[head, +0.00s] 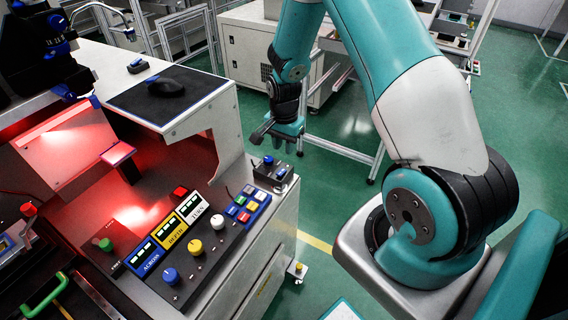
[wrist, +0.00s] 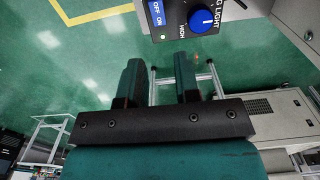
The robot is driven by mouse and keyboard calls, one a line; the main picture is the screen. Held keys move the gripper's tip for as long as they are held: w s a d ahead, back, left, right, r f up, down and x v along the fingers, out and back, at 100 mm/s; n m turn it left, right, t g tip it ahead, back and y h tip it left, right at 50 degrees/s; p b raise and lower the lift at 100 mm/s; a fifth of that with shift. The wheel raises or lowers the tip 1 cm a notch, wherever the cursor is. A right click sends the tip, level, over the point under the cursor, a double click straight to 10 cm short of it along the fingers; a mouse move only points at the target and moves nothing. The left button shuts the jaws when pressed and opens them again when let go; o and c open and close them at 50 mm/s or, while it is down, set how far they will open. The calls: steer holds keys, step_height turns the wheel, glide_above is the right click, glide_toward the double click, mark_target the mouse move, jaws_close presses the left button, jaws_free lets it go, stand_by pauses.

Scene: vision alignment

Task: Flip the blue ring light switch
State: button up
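The ring light box (head: 284,177) is a small dark box at the right end of the control bench, with a blue knob (head: 268,160) on top. In the wrist view the box (wrist: 177,32) is at the top edge, partly cut off. It shows a blue switch (wrist: 157,13) marked OFF and ON, a blue dial (wrist: 202,21) and a small green spot. Which way the switch is set is not clear. My gripper (wrist: 158,62) is open and empty, its two fingers apart, below the box in the wrist view. In the head view my gripper (head: 288,143) hangs just above and beyond the box.
The black control panel with coloured knobs (head: 196,247) and buttons lies left of the box. A red-lit station (head: 80,150) and a mouse on a pad (head: 165,87) are farther left. A white cabinet (head: 245,50) stands behind; green floor (head: 330,180) is open to the right.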

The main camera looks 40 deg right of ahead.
mark_target(284, 169)
step_height(284, 169, down, 8)
steer(key=shift+f, duration=0.1)
steer(key=shift+c, duration=0.4)
